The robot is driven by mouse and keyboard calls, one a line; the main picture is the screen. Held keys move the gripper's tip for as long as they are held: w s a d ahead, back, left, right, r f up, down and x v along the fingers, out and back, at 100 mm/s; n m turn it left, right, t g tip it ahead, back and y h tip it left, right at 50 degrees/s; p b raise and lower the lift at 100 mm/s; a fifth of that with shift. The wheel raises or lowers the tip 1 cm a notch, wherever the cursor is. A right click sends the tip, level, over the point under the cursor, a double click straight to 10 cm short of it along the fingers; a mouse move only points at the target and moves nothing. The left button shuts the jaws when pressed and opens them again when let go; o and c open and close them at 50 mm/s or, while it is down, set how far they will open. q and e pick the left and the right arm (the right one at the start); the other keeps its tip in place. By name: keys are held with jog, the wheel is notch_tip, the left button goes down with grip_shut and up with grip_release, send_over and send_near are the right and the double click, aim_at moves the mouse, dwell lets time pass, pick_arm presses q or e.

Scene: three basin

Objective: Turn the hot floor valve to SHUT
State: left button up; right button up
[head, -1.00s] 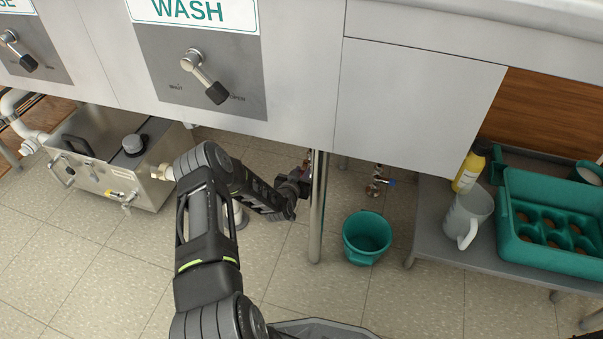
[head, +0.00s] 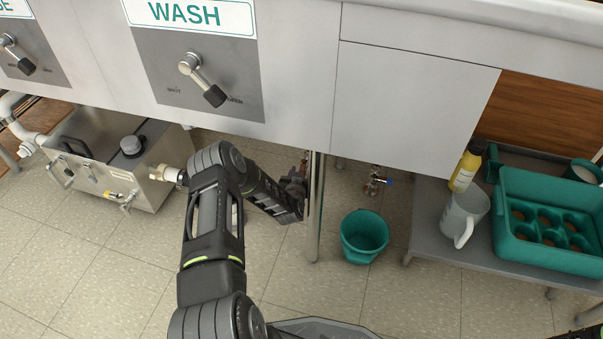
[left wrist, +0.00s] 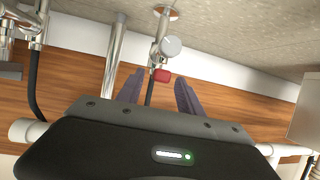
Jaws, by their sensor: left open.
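The hot floor valve's red handle (left wrist: 161,75) shows in the left wrist view, on a small metal fitting with a round pale knob (left wrist: 172,46) beside it. My left gripper (left wrist: 158,88) is open, with its two dark fingers on either side of the line to the red handle. The handle sits around the fingertips; I cannot tell whether they touch it. In the head view my left gripper (head: 298,190) is under the sink, beside the steel leg (head: 316,205), which partly hides it. The valve is mostly hidden there.
A blue-handled valve (head: 378,180) stands right of the leg. A teal bucket (head: 364,237) is on the floor. A low shelf (head: 425,225) holds a jug (head: 464,217), a yellow bottle (head: 468,167) and a teal crate (head: 550,255). A steel box (head: 105,165) stands left.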

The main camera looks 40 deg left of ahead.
pick_arm(q)
jog(key=shift+s, duration=0.1)
jog(key=p+v, duration=0.4)
jog(key=v, duration=0.3)
jog(key=shift+s+d+r, duration=0.2)
jog(key=shift+s, duration=0.05)
jog(key=shift+c, duration=0.3)
